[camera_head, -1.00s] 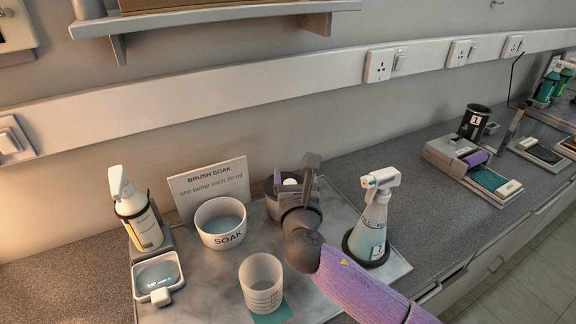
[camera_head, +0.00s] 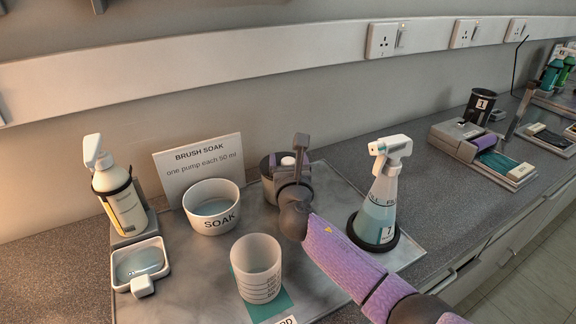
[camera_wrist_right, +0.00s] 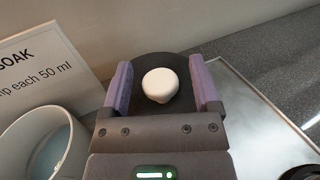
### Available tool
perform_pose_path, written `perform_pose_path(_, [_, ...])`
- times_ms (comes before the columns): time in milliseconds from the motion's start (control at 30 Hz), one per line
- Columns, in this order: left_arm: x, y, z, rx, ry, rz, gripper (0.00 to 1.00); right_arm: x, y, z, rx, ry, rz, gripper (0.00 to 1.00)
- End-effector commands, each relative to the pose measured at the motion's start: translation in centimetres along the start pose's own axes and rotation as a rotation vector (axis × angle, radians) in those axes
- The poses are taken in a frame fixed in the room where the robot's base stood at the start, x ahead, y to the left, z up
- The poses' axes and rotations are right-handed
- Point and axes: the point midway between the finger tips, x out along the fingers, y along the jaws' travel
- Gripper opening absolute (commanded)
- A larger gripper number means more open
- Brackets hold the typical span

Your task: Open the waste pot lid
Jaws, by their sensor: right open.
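The waste pot (camera_head: 267,172) is a grey pot with a dark lid, behind my right gripper and partly hidden by it in the head view. Its white round knob (camera_head: 288,161) shows at the top. In the right wrist view the dark lid (camera_wrist_right: 147,68) lies ahead with the white knob (camera_wrist_right: 160,84) between the fingers. My right gripper (camera_head: 292,160) is open at the lid. In the right wrist view its purple-padded fingers (camera_wrist_right: 160,86) stand on both sides of the knob, with gaps to it. My left gripper is not in view.
A white SOAK bowl (camera_head: 213,222) and a BRUSH SOAK sign (camera_head: 200,165) stand left of the pot. A measuring beaker (camera_head: 257,270) is in front. A spray bottle (camera_head: 381,200) stands right. A pump bottle (camera_head: 119,200) and a small dish (camera_head: 140,262) are far left.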

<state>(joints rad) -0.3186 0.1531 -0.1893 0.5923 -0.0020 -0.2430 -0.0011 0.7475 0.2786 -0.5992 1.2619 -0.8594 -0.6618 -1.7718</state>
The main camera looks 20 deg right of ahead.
Motion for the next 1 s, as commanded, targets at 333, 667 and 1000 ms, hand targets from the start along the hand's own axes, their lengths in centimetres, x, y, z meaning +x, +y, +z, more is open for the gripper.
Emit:
perform_pose_path(333, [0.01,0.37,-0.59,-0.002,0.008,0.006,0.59,0.08,0.02,0.10,0.001,-0.001,0.001,0.56])
perform_pose_path(667, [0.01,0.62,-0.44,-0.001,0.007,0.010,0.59,0.07,0.02,0.08,0.001,-0.001,0.001,0.00])
perform_pose_path(1000, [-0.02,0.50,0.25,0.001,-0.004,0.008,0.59,0.06,0.02,0.06,0.001,0.000,0.001,0.00])
